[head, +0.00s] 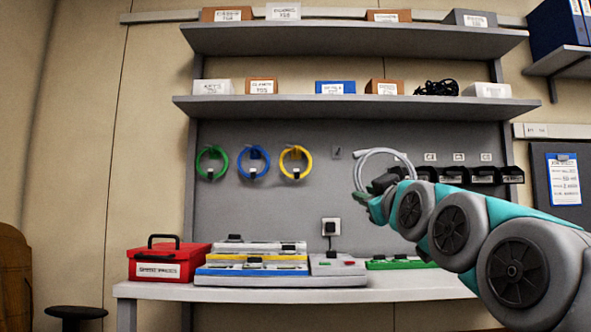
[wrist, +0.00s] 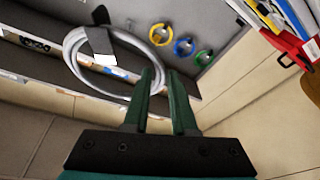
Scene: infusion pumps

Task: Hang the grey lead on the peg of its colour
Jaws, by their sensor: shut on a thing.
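The grey lead (head: 359,170) is a coiled loop in front of the back panel, right of the hanging leads. My gripper (head: 371,197) is shut on it at the loop's lower part, partly hidden by my arm in the head view. In the wrist view the grey lead (wrist: 73,65), with a dark strap and white tag, lies against the green fingers of my gripper (wrist: 161,78). An empty peg (head: 337,153) with a small grey mark is on the panel, left of the loop and apart from it.
A green lead (head: 201,163), blue lead (head: 242,163) and yellow lead (head: 283,162) hang on pegs to the left. A shelf (head: 350,106) overhangs the panel. Black bins (head: 483,175) line the right. The bench (head: 160,291) below holds a red box (head: 168,262) and devices.

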